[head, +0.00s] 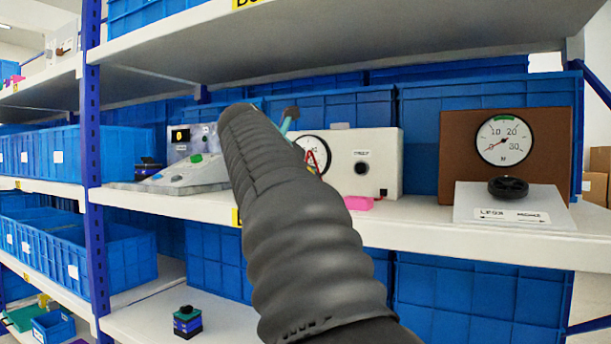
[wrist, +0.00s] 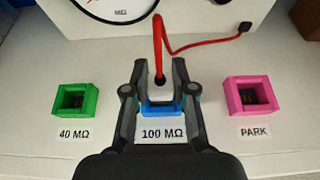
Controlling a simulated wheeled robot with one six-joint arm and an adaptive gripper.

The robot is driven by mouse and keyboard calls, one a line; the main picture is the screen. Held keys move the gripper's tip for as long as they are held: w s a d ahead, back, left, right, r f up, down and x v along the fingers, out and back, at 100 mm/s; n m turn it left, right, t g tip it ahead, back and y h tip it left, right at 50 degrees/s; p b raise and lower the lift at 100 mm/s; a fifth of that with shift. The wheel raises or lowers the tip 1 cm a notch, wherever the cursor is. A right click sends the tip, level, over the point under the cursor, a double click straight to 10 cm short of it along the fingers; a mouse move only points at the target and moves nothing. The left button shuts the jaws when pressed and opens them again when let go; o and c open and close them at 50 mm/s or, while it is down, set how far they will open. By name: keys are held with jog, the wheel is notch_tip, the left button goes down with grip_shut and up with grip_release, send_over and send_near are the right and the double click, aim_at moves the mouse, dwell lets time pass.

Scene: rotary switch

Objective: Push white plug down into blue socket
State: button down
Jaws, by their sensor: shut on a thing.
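In the wrist view my gripper (wrist: 159,88) is shut on the white plug (wrist: 152,92), at the panel's middle. Little of the plug's pale body shows between the dark fingers. A red cable (wrist: 158,45) rises from its dark top. The blue socket (wrist: 162,109) shows just below the plug in the picture, above the label "100 MΩ". Plug and socket line up left to right. The fingers hide the plug's lower end, so I cannot tell how deep it sits. In the head view my arm's dark sleeve hides the gripper, plug and blue socket.
A green socket (wrist: 75,101) labelled "40 MΩ" stands left, and a pink socket (wrist: 254,96) labelled "PARK" stands right; both look empty. The cable runs to a black fixture (wrist: 245,27). A gauge box (head: 375,150) stands behind. A brown panel with a dial (head: 505,140) is at right.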

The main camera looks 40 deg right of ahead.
jog(key=shift+f, duration=0.15)
jog(key=c, duration=0.9)
grip_release()
jog(key=shift+o, duration=0.2)
jog(key=v, duration=1.2)
jog(key=shift+f, duration=0.1)
